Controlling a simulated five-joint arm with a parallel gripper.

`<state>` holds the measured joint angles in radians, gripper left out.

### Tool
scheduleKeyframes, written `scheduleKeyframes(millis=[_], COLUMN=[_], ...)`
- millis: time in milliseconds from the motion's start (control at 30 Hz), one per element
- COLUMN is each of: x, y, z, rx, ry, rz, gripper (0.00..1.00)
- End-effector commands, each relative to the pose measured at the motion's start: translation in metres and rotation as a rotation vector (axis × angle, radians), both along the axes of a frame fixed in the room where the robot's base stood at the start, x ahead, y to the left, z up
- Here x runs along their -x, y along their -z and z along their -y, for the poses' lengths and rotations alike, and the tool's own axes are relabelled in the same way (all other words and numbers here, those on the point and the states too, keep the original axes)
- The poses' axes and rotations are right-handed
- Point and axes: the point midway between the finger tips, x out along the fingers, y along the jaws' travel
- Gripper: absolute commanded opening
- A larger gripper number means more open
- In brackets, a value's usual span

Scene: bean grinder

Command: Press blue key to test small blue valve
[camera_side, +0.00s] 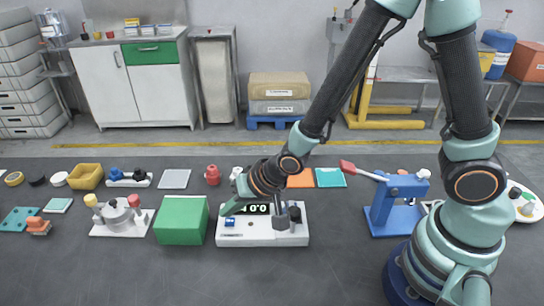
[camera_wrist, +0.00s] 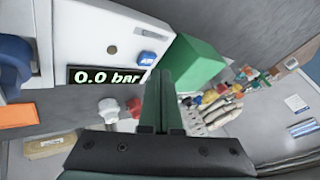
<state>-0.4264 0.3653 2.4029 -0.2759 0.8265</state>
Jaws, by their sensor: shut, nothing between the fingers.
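The white tester (camera_side: 262,239) stands on the dark bench, and its display (camera_side: 257,209) reads 0.0; the wrist view shows "0.0 bar" on the display (camera_wrist: 104,76). The blue key (camera_side: 230,222) is on the tester's left part and shows clearly in the wrist view (camera_wrist: 147,59). My gripper (camera_side: 223,212) is shut and empty, low over the tester's left end. In the wrist view its fingertips (camera_wrist: 166,74) appear just beside the key; contact cannot be told. A dark fitting (camera_side: 293,215) stands on the tester's right part. A blue round part (camera_wrist: 12,62) shows at the wrist view's left edge; I cannot tell whether it is the small blue valve.
A green box (camera_side: 181,222) stands close to the tester's left. A blue press (camera_side: 394,205) with a red-tipped lever stands to the right. Behind lie a red knob (camera_side: 212,174), an orange sheet (camera_side: 300,179) and a teal sheet (camera_side: 331,178). The bench front is clear.

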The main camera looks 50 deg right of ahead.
Motion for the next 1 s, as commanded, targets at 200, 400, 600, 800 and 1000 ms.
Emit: scheduleKeyframes(millis=[200, 400, 600, 800, 1000], x=[0.0, -0.001, 0.0, 0.0, 0.0], y=[0.005, 0.009, 0.008, 0.01, 0.012], z=[0.001, 0.001, 0.001, 0.001, 0.001], rx=[0.001, 0.001, 0.001, 0.001, 0.001], ry=[0.0, 0.001, 0.001, 0.001, 0.001], rz=[0.0, 0.0, 0.0, 0.0, 0.0], gripper=[0.0, 0.0, 0.0, 0.0, 0.0])
